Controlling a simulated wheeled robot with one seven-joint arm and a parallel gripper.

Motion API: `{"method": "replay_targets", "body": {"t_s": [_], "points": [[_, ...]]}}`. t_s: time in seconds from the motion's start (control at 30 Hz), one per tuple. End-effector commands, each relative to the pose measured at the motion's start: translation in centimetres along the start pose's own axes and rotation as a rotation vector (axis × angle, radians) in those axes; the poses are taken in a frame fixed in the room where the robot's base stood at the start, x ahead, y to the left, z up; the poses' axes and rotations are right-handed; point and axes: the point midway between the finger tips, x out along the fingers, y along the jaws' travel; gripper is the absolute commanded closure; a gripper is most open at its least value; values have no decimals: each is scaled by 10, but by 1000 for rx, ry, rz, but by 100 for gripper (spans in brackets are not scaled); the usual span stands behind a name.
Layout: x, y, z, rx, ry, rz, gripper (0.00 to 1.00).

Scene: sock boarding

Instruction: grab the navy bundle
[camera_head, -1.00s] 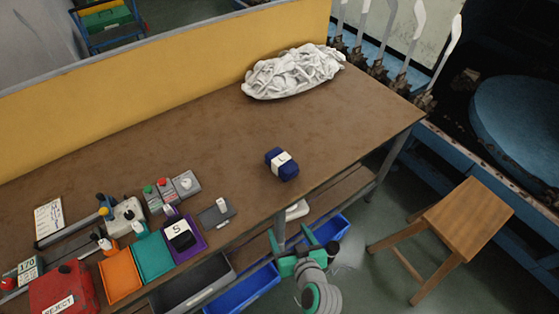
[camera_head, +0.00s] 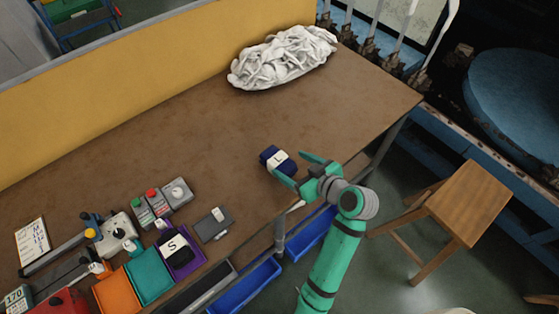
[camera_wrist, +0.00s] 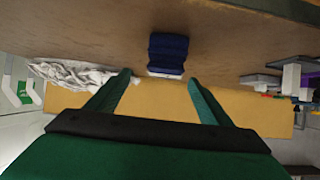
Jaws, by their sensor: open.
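The navy bundle (camera_head: 276,158) lies on the brown table near its front edge, with a white band marked L around it. It also shows in the wrist view (camera_wrist: 168,54), top centre, ahead of the fingertips and between their lines. My gripper (camera_head: 290,168) is open and empty, at the table's front edge. In the head view its fingers point at the bundle, and the lower finger's tip appears very near it. I cannot tell whether they touch. In the wrist view both green fingers (camera_wrist: 158,80) are spread wide, with the bundle apart from them.
A pile of white socks (camera_head: 284,57) lies at the back right of the table (camera_head: 160,130). Trays, including a purple one (camera_head: 186,262) with a black bundle marked S, and button boxes (camera_head: 160,202) stand at the left. A wooden stool (camera_head: 468,203) stands right of the table.

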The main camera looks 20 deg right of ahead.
Motion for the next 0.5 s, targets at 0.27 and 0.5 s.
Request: {"method": "replay_targets", "body": {"t_s": [0.27,0.5], "points": [[24,-7,-1,-6,-1,-12,26],[53,-2,2,1,-1,-1,26]]}}
